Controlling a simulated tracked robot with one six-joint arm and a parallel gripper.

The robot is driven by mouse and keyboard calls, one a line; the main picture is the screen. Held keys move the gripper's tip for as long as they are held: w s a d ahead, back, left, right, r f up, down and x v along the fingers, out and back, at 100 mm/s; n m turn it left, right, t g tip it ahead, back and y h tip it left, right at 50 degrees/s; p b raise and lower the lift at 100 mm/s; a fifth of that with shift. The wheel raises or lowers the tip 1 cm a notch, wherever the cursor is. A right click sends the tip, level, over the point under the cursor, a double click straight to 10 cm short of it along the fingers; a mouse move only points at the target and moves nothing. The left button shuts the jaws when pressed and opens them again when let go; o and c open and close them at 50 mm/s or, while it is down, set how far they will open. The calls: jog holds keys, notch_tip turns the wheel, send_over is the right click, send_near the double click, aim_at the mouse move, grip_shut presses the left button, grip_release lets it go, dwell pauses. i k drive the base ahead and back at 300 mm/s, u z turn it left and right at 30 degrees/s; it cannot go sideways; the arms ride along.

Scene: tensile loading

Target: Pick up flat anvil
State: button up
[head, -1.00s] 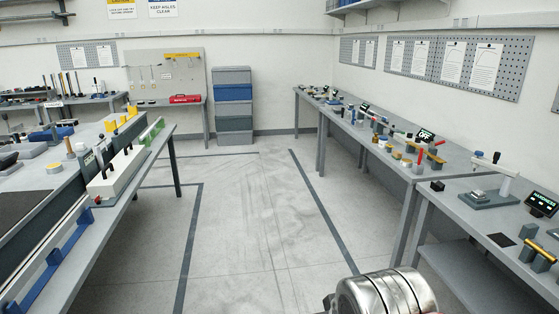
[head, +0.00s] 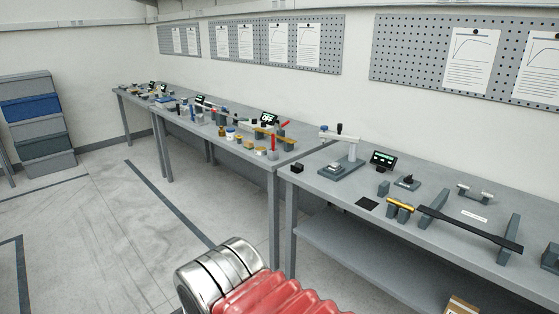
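I cannot pick out the flat anvil with certainty at this size. On the near right bench (head: 330,207) stands a grey tester with an overhanging arm (head: 353,150) and a small light block on its base (head: 338,168). To its right are a small dark block (head: 383,188) and a small dark piece with a raised top (head: 407,182). A flat black square (head: 367,203) lies near the front edge. My arm, with a shiny metal joint and red bellows, shows at the bottom, apart from the bench. My gripper is not in view.
A lit display (head: 383,159) stands behind these pieces. A long dark bar (head: 470,229) rests on grey supports to the right. A farther bench (head: 265,162) holds many small tools. Stacked bins (head: 37,107) stand at left. Floor left of the benches is clear.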

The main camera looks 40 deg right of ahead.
aim_at(334, 166)
jog(key=z, duration=0.25)
jog(key=i, duration=1.45)
jog(key=z, duration=0.8)
jog(key=i, duration=0.75)
jog(key=z, duration=1)
jog(key=i, duration=1.15)
jog(key=z, duration=0.5)
